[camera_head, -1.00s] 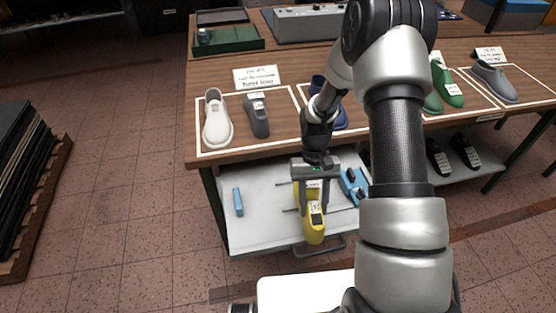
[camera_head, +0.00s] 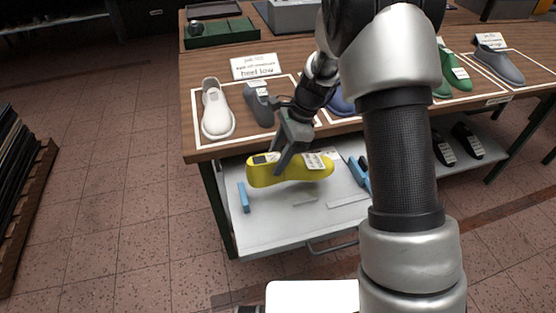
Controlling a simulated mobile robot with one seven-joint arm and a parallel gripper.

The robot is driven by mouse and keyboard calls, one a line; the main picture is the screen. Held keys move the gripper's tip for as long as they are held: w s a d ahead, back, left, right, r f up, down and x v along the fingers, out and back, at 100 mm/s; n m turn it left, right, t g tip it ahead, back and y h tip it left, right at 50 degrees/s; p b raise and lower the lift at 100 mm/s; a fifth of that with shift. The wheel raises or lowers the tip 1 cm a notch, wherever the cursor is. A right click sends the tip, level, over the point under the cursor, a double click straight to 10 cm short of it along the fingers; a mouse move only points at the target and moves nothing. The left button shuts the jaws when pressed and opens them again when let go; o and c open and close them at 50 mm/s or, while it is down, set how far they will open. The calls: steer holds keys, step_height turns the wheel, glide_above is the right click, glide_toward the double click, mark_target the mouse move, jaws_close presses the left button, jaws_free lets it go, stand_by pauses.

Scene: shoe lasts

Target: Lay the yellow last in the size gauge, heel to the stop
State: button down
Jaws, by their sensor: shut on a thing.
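The yellow last (camera_head: 290,171) is held in my gripper (camera_head: 284,164), lying roughly level and lengthwise across the picture. It appears to be above the pale pulled-out shelf (camera_head: 265,235). My gripper comes down from the upper right and is shut around the last's middle. White labels show on the last, and a dark patch is near its left end. On the shelf are a blue block (camera_head: 244,197) at the left, blue parts (camera_head: 359,172) at the right and thin grey strips (camera_head: 347,201). I cannot tell which of these make up the size gauge or its stop.
The wooden bench (camera_head: 240,148) above the shelf holds a white shoe (camera_head: 216,110), a grey last (camera_head: 259,104), green and grey lasts at the right, and a sign (camera_head: 256,66). A green tray (camera_head: 222,33) stands farther back. Black shoes (camera_head: 467,141) sit on a lower shelf at the right.

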mark_target(277, 178)
steer(key=shift+a+f+b, duration=0.1)
steer(key=shift+f+b, duration=2.3)
steer(key=shift+f, duration=1.8)
steer(key=shift+f, duration=0.15)
steer(key=c, duration=1)
jaws_free()
steer(key=shift+s, duration=0.1)
steer(key=p+v, duration=0.2)
steer(key=v, duration=1.5)
steer(key=shift+r, duration=0.2)
